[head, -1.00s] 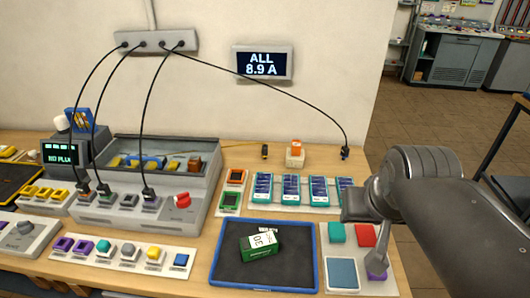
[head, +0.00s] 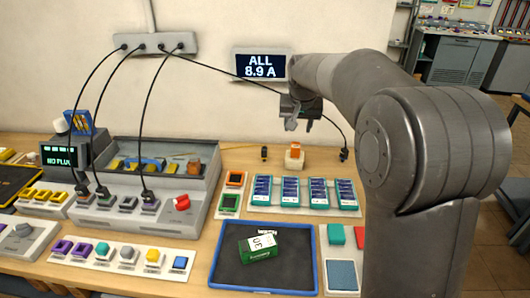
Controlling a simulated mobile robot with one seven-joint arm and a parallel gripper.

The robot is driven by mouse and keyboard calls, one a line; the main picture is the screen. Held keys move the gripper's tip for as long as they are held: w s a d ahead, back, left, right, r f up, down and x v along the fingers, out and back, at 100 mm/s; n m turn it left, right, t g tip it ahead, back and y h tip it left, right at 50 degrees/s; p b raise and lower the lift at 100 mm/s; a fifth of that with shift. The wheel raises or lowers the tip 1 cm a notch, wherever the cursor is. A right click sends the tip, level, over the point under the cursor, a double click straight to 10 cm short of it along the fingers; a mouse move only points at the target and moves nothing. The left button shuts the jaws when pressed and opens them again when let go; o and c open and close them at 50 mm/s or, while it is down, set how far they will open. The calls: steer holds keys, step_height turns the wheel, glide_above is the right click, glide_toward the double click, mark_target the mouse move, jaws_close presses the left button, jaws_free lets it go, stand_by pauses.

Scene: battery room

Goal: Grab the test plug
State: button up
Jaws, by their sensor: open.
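A dark plug (head: 344,154) stands at the end of the longest black cable, on the back right of the wooden bench. Three more cable plugs, one of them a dark plug (head: 149,194), sit in the sockets of the grey console (head: 170,222). No label marks which one is the test plug. My gripper (head: 300,122) is open and empty, pointing down. It hangs above the back of the bench, up and left of the loose-standing plug in the picture, and apart from it.
A cable box (head: 155,43) is on the wall beside a screen (head: 260,65) reading "ALL 8.9 A". An orange-topped block (head: 294,156) stands below my gripper. A rack of teal-and-blue cells (head: 303,208) and a blue-rimmed tray (head: 212,262) with a green box (head: 258,247) lie in front.

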steer(key=w+a+f, duration=0.5)
steer(key=w+f, duration=0.1)
steer(key=w, duration=0.2)
glide_toward(264, 149)
step_height(264, 149, down, 3)
steer(key=x, duration=0.2)
steer(key=w+x, duration=0.1)
steer(key=x, duration=0.1)
steer(key=shift+a+f, duration=0.1)
steer(key=shift+w+x, duration=0.2)
steer(key=shift+x, duration=2.5)
jaws_close()
